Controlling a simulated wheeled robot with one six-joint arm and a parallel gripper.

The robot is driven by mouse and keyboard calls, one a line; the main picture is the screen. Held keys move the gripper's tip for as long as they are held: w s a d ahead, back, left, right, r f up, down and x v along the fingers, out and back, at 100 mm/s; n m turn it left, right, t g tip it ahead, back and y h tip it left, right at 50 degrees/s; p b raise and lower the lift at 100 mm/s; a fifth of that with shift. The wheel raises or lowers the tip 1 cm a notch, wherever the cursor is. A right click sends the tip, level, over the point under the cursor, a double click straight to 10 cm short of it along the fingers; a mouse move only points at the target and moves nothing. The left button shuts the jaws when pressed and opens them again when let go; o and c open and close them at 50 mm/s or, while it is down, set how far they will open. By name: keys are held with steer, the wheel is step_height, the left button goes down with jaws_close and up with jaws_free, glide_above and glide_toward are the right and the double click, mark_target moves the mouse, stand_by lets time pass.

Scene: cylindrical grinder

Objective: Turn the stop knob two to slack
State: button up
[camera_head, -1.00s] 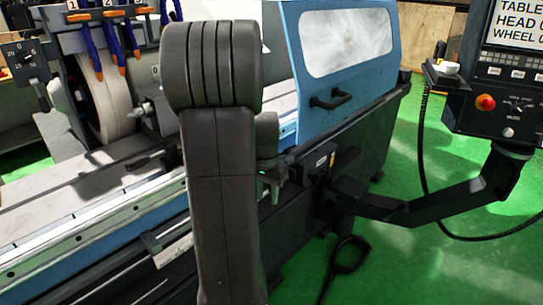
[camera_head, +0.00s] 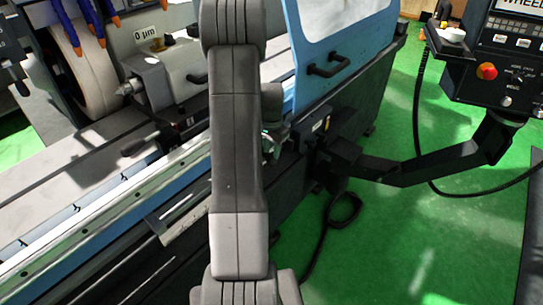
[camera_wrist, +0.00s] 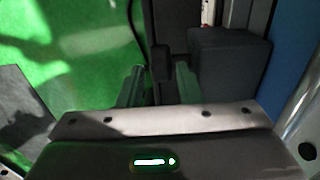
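My gripper (camera_wrist: 159,84) shows in the wrist view with its two fingers apart. A small dark knob-like piece (camera_wrist: 161,64) lies between the fingertips in that view. I cannot tell whether the fingers touch it. No label on it is readable, so I cannot confirm that it is stop knob two or read its setting. In the head view my gripper (camera_head: 272,140) is mostly hidden behind my arm, beside the front rail of the grinder, and the knob is not discernible there.
A dark block (camera_wrist: 228,56) stands close to the right finger in the wrist view. In the head view, the blue door (camera_head: 330,35), a black bracket arm (camera_head: 420,169) and a control panel (camera_head: 505,70) are at the right. Green floor is free at lower right.

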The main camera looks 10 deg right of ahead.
mark_target(270, 156)
steer(key=shift+f, duration=2.2)
jaws_close()
steer(key=h+b, duration=0.1)
steer(key=b, duration=0.2)
steer(key=shift+f+t, duration=0.35)
steer(key=shift+t, duration=0.05)
steer(key=shift+s+b, duration=0.1)
steer(key=shift+b, duration=0.85)
steer(key=shift+a+r+t+h+b, duration=0.1)
steer(key=shift+t+h+b, duration=0.35)
steer(key=shift+b, duration=0.7)
steer(key=shift+r, duration=0.2)
jaws_free()
